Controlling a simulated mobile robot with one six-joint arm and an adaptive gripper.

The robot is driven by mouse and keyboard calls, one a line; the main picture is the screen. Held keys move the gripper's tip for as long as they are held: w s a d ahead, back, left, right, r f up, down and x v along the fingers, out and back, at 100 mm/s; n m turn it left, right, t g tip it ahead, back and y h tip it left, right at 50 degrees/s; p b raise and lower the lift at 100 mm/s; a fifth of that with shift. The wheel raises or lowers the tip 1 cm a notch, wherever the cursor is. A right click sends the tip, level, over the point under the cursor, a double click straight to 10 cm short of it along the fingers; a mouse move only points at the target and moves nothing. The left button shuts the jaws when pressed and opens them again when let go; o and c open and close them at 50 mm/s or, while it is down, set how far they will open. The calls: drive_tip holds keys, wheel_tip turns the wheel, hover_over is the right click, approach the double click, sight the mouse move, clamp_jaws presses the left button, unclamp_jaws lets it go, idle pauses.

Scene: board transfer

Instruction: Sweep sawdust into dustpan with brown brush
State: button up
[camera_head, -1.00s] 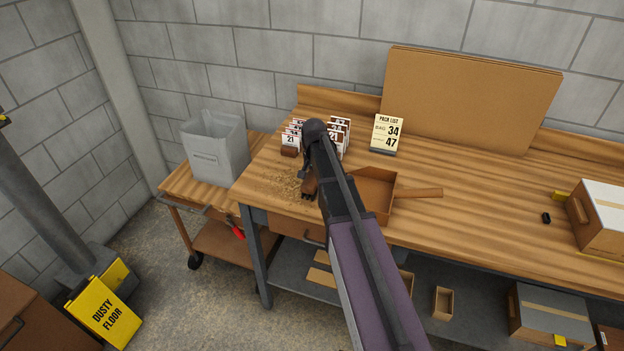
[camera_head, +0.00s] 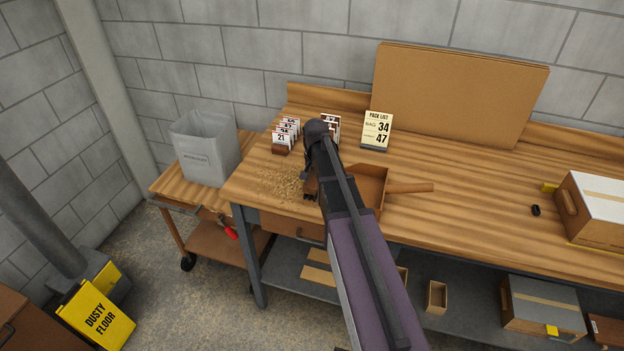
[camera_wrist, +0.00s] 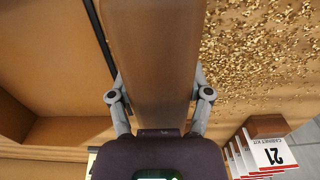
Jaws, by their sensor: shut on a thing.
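My gripper (camera_wrist: 158,97) is shut on the brown brush (camera_wrist: 150,50), whose broad brown body fills the middle of the wrist view. In the head view only a small part of the brush (camera_head: 311,187) shows beside my arm, low over the bench. The sawdust (camera_head: 278,184) lies scattered on the bench left of the brush; it also shows in the wrist view (camera_wrist: 245,50). The brown dustpan (camera_head: 372,188), with its handle pointing right, sits on the bench right of my arm, which hides part of it. In the wrist view the dustpan (camera_wrist: 45,70) is on the left.
Numbered card holders (camera_head: 284,136) stand behind the sawdust, with a pack list sign (camera_head: 376,130) to their right. A grey bin (camera_head: 205,148) stands on a cart left of the bench. A box (camera_head: 595,210) is at the far right. The bench right of the dustpan is mostly clear.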

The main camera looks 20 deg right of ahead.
sight(285, 181)
drive_tip(key=shift+d, duration=0.1)
idle(0.6)
drive_tip(key=shift+w+a+f, duration=0.1)
drive_tip(key=shift+w+a, duration=0.4)
drive_tip(key=shift+a, duration=0.25)
drive_tip(key=shift+w+a, duration=0.5)
drive_tip(key=shift+a, duration=0.25)
drive_tip(key=shift+w+a, duration=1.1)
drive_tip(key=shift+a, duration=0.3)
drive_tip(key=shift+w+a, duration=0.1)
drive_tip(key=shift+w+a, duration=0.45)
drive_tip(key=shift+a, duration=0.25)
drive_tip(key=shift+w+a, duration=0.4)
drive_tip(key=shift+a, duration=0.25)
